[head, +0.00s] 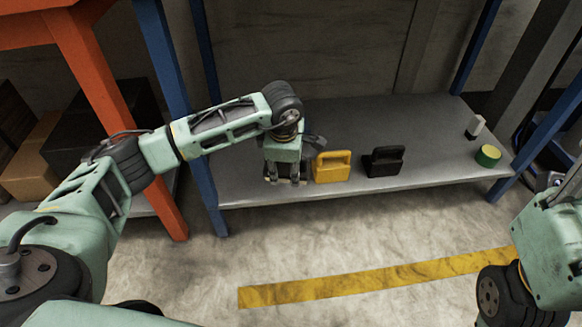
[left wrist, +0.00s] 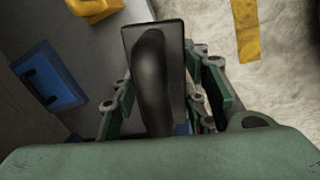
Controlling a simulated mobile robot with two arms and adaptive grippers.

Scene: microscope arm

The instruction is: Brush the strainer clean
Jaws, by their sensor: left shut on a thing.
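My left gripper (head: 285,181) is over the front left of the low grey shelf, pointing down. In the left wrist view its fingers (left wrist: 165,95) are closed around a dark handled block (left wrist: 155,60) with a curved handle. In the head view the gripper mostly hides this block. A yellow handled block (head: 332,167) stands just right of the gripper, and a black handled block (head: 384,162) stands further right. I cannot make out which thing is the strainer or the brush. My right arm shows at the right edge, its gripper out of the picture.
The grey shelf (head: 410,120) has blue posts (head: 160,55). A green and yellow cylinder (head: 488,156) and a small white and black thing (head: 475,127) stand at its right end. An orange frame (head: 95,75) is at left. The floor in front is clear, with a yellow stripe (head: 375,277).

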